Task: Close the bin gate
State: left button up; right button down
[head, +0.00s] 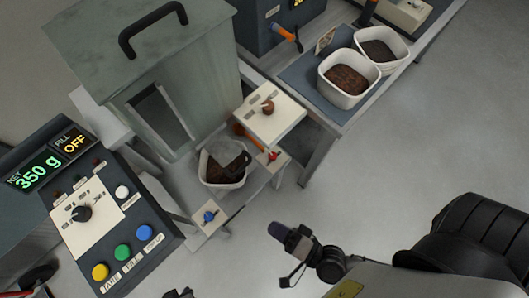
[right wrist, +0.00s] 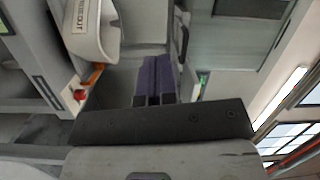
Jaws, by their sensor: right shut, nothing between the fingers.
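The grey-green metal bin (head: 150,60) stands at the upper left of the head view, with a black handle on its lid and a dark slot in its front. A white tub (head: 212,180) of brown material sits below it, with a grey translucent piece over it. An orange lever (head: 243,131) shows beside the tub; I cannot tell the gate's position. My right gripper (head: 277,232) is shut and empty, in the air right of and below the tub. Its purple fingers (right wrist: 153,80) meet in the right wrist view. A dark piece at the head view's bottom edge may be my left gripper.
A control console (head: 100,210) reading 350 g stands at the left. A white panel with a brown knob (head: 268,108) and a small blue-knob box (head: 209,217) flank the tub. Two more tubs (head: 348,78) stand on the back table. Open floor lies right.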

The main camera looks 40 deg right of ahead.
jog(key=d+r+m+t+h, duration=0.3)
jog(key=d+m+h, duration=0.1)
jog(key=m+h, duration=0.1)
pick_arm(q)
jog(key=shift+d+r+p, duration=0.15)
jog(key=shift+r+p, duration=0.15)
jog(key=shift+p, duration=0.1)
pick_arm(e)
jog(key=w+a+r, duration=0.1)
jog(key=w+r, duration=0.1)
jog(key=w, duration=1.2)
jog(key=shift+w+a+y, duration=0.25)
jog(key=shift+y, duration=0.15)
pick_arm(q)
jog(key=shift+d, duration=0.1)
jog(key=shift+r, duration=0.1)
